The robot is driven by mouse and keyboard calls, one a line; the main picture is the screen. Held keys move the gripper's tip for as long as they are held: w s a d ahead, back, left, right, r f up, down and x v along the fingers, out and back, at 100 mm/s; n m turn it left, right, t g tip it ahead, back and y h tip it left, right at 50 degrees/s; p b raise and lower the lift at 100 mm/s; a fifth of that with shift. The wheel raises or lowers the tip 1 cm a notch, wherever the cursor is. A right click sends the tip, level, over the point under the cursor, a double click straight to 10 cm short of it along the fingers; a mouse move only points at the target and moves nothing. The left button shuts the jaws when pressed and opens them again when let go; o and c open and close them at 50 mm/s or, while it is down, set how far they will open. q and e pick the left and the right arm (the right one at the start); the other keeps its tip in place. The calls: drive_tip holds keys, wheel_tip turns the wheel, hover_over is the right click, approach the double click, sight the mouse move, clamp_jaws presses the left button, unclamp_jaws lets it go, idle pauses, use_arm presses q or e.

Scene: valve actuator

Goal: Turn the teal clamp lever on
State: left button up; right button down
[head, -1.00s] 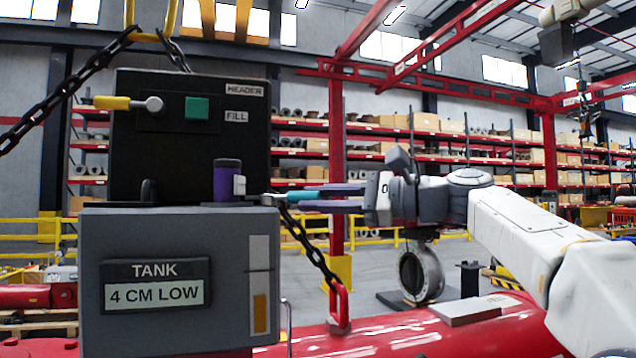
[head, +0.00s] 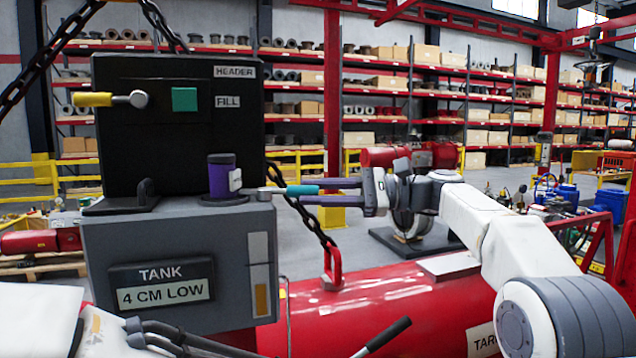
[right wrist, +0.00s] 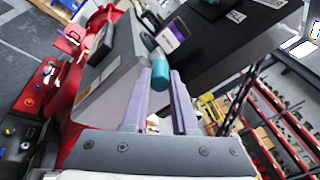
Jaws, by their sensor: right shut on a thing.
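The teal clamp lever (head: 302,189) sticks out to the right from a grey metal stem beside the purple-and-black cylinder (head: 220,177), on top of the grey tank box. My right gripper (head: 318,190) comes from the right, its two purple fingers shut on the teal lever. In the right wrist view, the lever's teal end (right wrist: 160,72) lies at the fingertips (right wrist: 170,80), and the cylinder (right wrist: 172,37) is just beyond. Dark and white parts of my left arm show at the bottom left in the head view; its jaw opening cannot be made out.
The grey box (head: 185,255) reads "TANK 4 CM LOW". A black panel (head: 170,125) behind it carries a yellow-handled lever (head: 95,99) and a green square (head: 185,99). A chain runs to a red ring (head: 333,268) on the red tank (head: 400,305). A black-handled rod (head: 388,335) is below.

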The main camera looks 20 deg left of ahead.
drive_tip(key=shift+s+a+r, duration=0.2)
drive_tip(key=shift+s+r, duration=0.05)
drive_tip(key=shift+r, duration=0.05)
drive_tip(key=c, duration=0.9)
unclamp_jaws()
drive_tip(key=shift+o, duration=1.1)
drive_tip(key=shift+a, duration=0.25)
drive_tip(key=shift+w+d+f, duration=0.1)
drive_tip(key=shift+d+f, duration=0.05)
drive_tip(key=shift+d, duration=0.15)
drive_tip(key=v, duration=1)
drive_tip(key=shift+d+b, duration=0.2)
drive_tip(key=shift+b, duration=0.1)
